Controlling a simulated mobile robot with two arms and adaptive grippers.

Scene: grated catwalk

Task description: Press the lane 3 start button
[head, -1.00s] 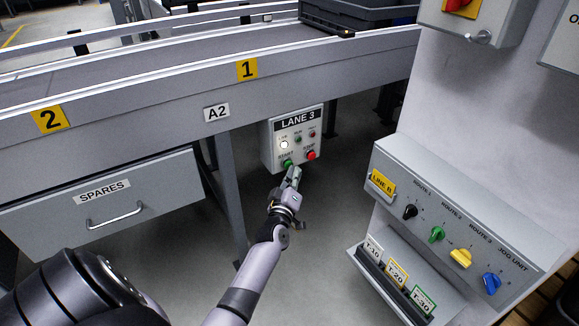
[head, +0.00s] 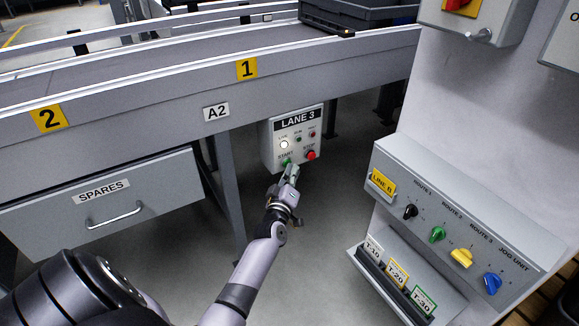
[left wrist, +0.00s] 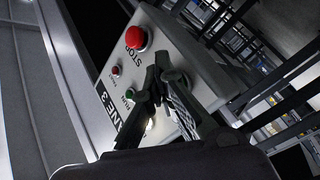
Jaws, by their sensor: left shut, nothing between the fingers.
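The LANE 3 box (head: 268,150) hangs below the conveyor. Its green start button (head: 287,162) shows low on the left of its face, just beyond my fingertips. The red stop button (head: 311,155) is to its right and also shows in the left wrist view (left wrist: 136,38). My left gripper (head: 292,169) is shut and empty, its tips close to the start button. I cannot tell whether they touch it. In the left wrist view its fingers (left wrist: 165,72) reach over the box face and hide the start button. My right gripper is not in view.
A white lamp (head: 284,144) glows on the box. The conveyor side (head: 150,100) runs above, with a SPARES drawer (head: 110,190) at left. A panel with coloured knobs (head: 437,234) stands at right. Open floor lies between.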

